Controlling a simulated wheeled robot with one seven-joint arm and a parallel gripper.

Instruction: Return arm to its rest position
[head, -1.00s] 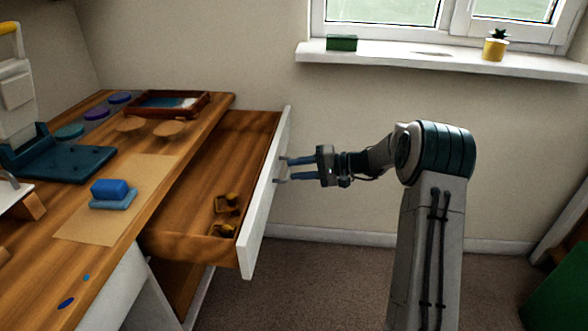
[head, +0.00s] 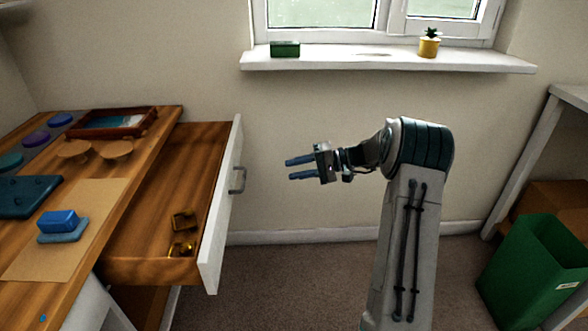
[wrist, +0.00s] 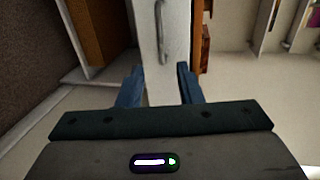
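My gripper (head: 302,168) is in the middle of the head view, with its two blue fingers apart and nothing between them. The fingers point left toward the open drawer (head: 222,205), with a clear gap between them and its handle (head: 238,180). In the wrist view the two fingers (wrist: 158,90) stand apart, and the white drawer front (wrist: 172,55) and its handle (wrist: 160,32) show beyond them. My arm is bent, with the forearm reaching left from the elbow.
The drawer sticks out from the wooden desk (head: 60,290) and holds two small amber objects (head: 183,220). A windowsill (head: 380,62) runs along the wall behind my arm. A green bin (head: 535,270) stands at the right. Open carpet (head: 290,280) lies between drawer and arm.

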